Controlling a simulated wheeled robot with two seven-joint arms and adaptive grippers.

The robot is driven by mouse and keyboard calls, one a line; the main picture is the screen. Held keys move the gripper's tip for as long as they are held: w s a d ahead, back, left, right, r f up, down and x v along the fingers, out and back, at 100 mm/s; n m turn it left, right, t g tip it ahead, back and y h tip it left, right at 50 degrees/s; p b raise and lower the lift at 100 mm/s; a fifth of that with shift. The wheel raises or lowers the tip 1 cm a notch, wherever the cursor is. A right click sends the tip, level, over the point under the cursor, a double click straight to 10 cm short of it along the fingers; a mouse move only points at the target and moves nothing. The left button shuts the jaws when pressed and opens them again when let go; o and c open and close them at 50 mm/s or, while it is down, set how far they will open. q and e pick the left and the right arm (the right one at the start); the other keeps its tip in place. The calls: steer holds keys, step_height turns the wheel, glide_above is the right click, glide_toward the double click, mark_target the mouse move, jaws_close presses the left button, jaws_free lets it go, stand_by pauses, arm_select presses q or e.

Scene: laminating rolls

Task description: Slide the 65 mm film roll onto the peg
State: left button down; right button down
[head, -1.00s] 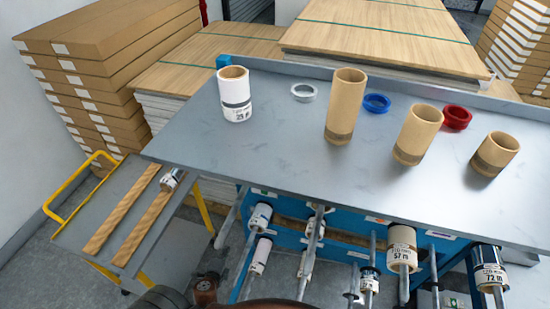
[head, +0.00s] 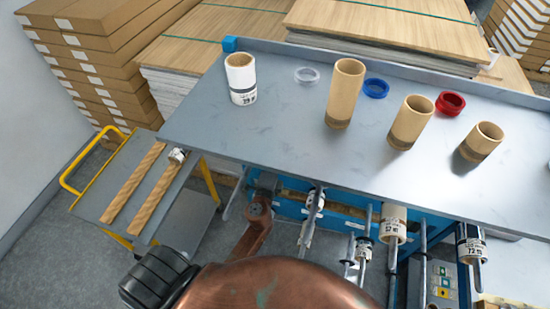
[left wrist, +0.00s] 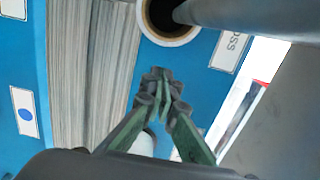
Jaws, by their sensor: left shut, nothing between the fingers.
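A white film roll (head: 241,78) with a grey band stands upright on the grey table. I cannot read which roll is the 65 mm one. Below the table, metal pegs (head: 308,232) stick out from a blue rack, some carrying rolls. My left arm reaches up to the rack's left part and hides pegs there. In the left wrist view my left gripper (left wrist: 160,80) is shut and empty. Just above its fingertips is a roll's open end (left wrist: 168,38) with a grey rod at its bore. My right gripper is out of view.
Brown tubes (head: 345,95) stand upright on the table, with clear, blue (head: 376,88) and red (head: 450,103) rings behind them. The yellow-handled cart (head: 95,205) stands at the left. The table's front left area is clear.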

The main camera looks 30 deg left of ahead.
arm_select(q)
steer(key=w+a+p, duration=0.1)
steer(key=w+a, duration=0.2)
steer(key=w, duration=0.2)
steer(key=shift+a, duration=0.3)
steer(key=shift+w, duration=0.15)
